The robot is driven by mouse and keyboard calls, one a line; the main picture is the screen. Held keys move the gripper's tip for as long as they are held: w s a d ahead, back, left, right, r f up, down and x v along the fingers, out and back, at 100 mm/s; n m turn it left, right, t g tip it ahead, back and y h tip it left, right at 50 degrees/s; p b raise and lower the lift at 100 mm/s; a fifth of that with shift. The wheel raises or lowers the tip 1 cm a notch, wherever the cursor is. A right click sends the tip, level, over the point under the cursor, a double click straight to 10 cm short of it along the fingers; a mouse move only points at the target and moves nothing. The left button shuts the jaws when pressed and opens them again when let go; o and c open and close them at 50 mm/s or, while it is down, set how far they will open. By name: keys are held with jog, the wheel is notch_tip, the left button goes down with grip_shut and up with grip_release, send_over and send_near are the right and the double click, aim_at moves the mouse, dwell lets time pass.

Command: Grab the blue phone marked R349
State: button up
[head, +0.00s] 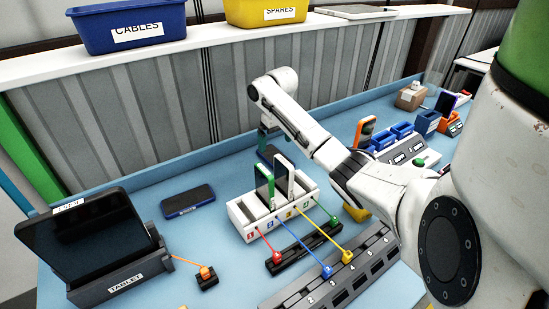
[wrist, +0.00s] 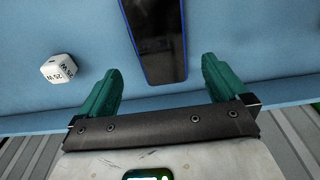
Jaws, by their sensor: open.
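A dark phone with a blue edge (wrist: 152,38) lies on the blue bench in the wrist view, screen up. It lies ahead of and between the green fingers of my gripper (wrist: 161,68), which are open and empty. In the head view my gripper (head: 267,138) is over the back of the bench, just above a dark phone (head: 270,154) behind the white rack. Another dark phone with a bluish edge (head: 187,200) lies flat on the bench to the left. I cannot read R349 on either phone.
A white numbered rack (head: 243,217) holds upright phones in front of my gripper. A tablet (head: 88,236) stands in a dock at left. A white cube (wrist: 59,69) lies beside the phone. Blue bins (head: 402,130) stand at right.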

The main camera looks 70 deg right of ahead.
aim_at(276, 150)
jog(key=f, duration=0.2)
jog(key=f+p, duration=0.1)
jog(key=f, duration=0.1)
jog(key=shift+s+a, duration=0.1)
jog(key=shift+a, duration=0.15)
jog(key=shift+f, duration=0.65)
jog(key=shift+c, duration=0.4)
jog(key=c, duration=1.1)
